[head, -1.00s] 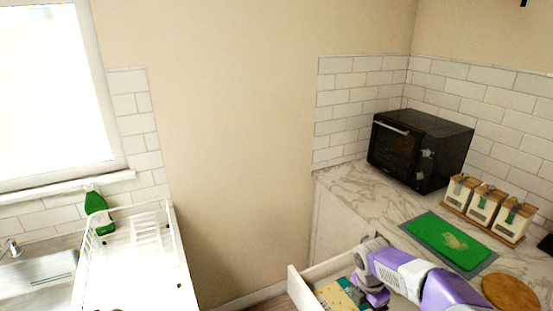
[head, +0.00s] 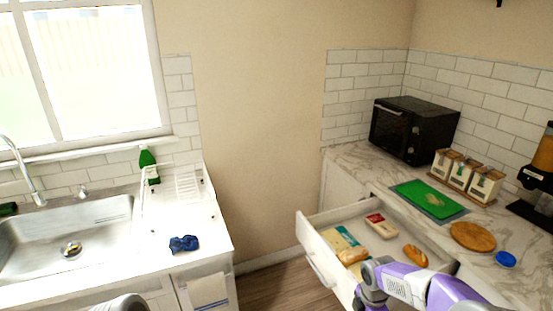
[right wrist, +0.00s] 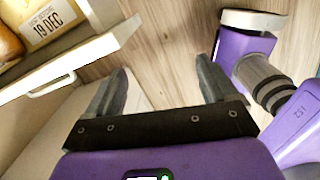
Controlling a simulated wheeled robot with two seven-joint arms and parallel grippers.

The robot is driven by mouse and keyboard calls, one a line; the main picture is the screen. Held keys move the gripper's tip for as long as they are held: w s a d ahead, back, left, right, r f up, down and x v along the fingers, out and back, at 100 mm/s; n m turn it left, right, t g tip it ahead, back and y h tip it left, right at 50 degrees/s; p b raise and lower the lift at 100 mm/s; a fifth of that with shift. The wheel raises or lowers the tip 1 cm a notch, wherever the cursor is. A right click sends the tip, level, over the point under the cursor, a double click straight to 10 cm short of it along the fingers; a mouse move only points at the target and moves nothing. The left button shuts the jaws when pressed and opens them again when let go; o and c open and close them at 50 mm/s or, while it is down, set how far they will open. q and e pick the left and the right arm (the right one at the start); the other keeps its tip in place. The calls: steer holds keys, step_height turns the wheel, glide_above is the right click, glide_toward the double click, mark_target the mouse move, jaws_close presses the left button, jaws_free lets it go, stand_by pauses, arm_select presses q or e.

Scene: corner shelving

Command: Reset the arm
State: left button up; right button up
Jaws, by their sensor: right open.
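My right arm (head: 410,285) comes in from the bottom right of the head view, in front of the open drawer (head: 312,240). In the right wrist view my right gripper (right wrist: 163,88) is open, with nothing between its two dark fingers and the wood floor below. The drawer front (right wrist: 75,65) shows at the left of that view, apart from the fingers. A grey rounded part of mine shows at the bottom left of the head view; my left gripper itself is not visible.
The drawer holds a bread roll (head: 415,256) and several packages. The right counter (head: 355,160) bears a microwave (head: 412,130), green cutting board (head: 428,199) and round wooden board (head: 472,236). At left are a sink (head: 70,235), dish rack (head: 185,185) and blue cloth (head: 184,244).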

steer(key=s+a+f+m+y, duration=0.25)
steer(key=a+f+m, duration=0.2)
steer(key=f, duration=0.25)
steer(key=s+a+f+m+y, duration=0.1)
steer(key=s+a+f+m, duration=0.35)
steer(key=f, duration=0.25)
steer(key=s+a+f+m, duration=0.3)
steer(key=s+f+m, duration=0.1)
steer(key=s+m, duration=0.3)
steer(key=s+a+f+m+y, duration=0.1)
steer(key=s+a+f+m, duration=0.2)
steer(key=s+m, duration=0.3)
steer(key=shift+s+f+m, duration=0.4)
steer(key=shift+f+m, duration=0.1)
steer(key=shift+f, duration=0.1)
steer(key=shift+c, duration=0.3)
